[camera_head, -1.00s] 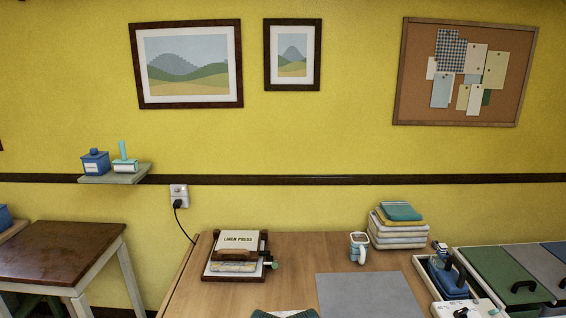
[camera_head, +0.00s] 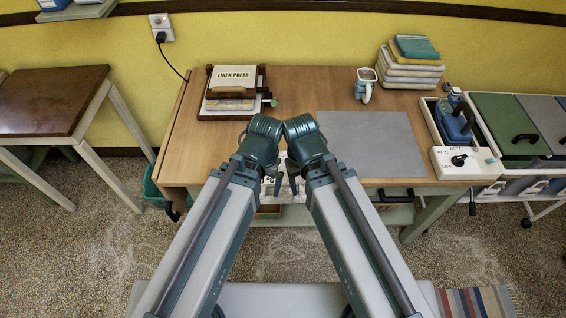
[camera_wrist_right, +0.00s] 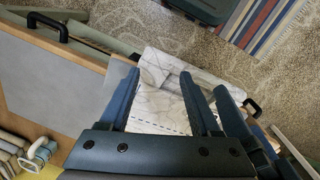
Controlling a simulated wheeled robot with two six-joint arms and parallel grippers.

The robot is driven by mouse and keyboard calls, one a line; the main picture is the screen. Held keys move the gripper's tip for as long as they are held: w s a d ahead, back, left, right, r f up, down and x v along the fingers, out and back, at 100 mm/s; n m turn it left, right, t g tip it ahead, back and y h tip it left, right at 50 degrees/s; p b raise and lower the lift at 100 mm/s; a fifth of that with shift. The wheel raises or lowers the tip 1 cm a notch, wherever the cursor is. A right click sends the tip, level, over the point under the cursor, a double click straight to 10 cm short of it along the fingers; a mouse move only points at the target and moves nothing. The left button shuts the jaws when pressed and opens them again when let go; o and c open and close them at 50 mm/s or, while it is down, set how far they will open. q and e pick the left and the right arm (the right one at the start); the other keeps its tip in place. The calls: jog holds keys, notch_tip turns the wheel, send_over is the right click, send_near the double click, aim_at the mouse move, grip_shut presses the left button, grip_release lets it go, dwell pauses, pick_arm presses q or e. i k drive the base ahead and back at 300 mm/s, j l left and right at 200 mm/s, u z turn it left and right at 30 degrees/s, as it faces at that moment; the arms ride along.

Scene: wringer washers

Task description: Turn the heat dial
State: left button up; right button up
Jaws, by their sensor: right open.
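The heat dial (camera_head: 459,160) is a black knob on a white box with temperature marks, at the right end of the table in the head view. The box also carries the blue iron's tray beside it. My left gripper (camera_head: 272,186) and right gripper (camera_head: 290,184) hang close together at the table's front edge, well left of the dial. My right gripper (camera_wrist_right: 160,88) is open and empty in the right wrist view, above a pale marbled surface. The left gripper is partly hidden by the arms, and its jaws are unclear. The dial does not show in the wrist view.
The linen press (camera_head: 233,90), a grey mat (camera_head: 372,145), a mug (camera_head: 365,84) and stacked cloths (camera_head: 411,62) are on the table. A blue iron (camera_head: 455,121) sits in a tray behind the dial box. Lidded bins (camera_head: 510,118) stand right of it.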

aim_at(458, 161)
jog(key=i+j, duration=0.3)
jog(key=z, duration=1.65)
